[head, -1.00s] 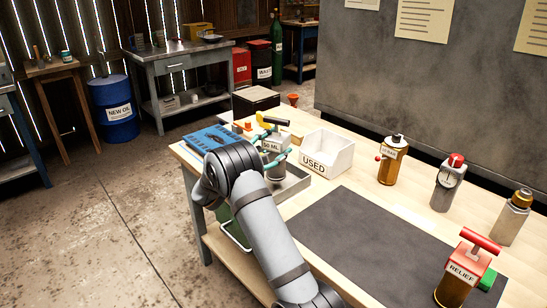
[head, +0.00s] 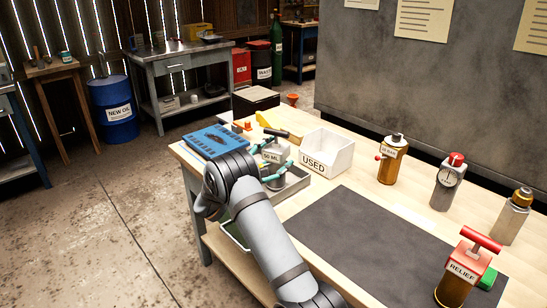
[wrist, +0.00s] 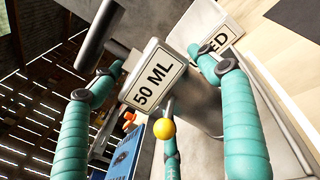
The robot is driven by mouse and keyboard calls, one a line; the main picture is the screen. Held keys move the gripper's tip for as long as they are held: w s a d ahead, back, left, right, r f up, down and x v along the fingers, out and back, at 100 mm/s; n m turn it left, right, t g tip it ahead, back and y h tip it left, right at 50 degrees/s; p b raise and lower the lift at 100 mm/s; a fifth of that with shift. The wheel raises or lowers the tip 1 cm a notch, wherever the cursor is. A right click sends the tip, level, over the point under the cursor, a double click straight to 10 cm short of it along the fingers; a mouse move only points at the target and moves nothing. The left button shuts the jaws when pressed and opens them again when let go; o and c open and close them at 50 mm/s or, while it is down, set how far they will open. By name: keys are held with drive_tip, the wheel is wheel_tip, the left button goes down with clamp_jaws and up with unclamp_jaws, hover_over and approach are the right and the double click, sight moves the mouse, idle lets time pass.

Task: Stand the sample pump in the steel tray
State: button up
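The sample pump (head: 272,155), a grey body with a "50 ML" label and dark crossbar handle, stands roughly upright between my gripper's teal fingers. My gripper (head: 273,162) is around its upper part and appears shut on it. In the wrist view, the fingers of my gripper (wrist: 157,60) bend in on both sides of the labelled pump block (wrist: 155,78), with another finger below. A yellow ball knob (wrist: 163,127) shows in front. The steel tray (head: 296,187) is under the pump. The pump's base is hidden, so I cannot tell whether it touches the tray floor.
A white "USED" bin (head: 327,155) stands right of the tray, close to my gripper. A blue case (head: 215,140) lies behind left. Several bottle-like pumps, including the "RELIEF" one (head: 462,270), stand to the right.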

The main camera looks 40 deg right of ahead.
drive_tip(key=shift+o, duration=0.2)
drive_tip(key=shift+a+r, duration=0.15)
drive_tip(key=v, duration=1.1)
drive_tip(key=shift+a, duration=0.35)
drive_tip(key=shift+o, duration=1.2)
drive_tip(key=shift+s, duration=0.15)
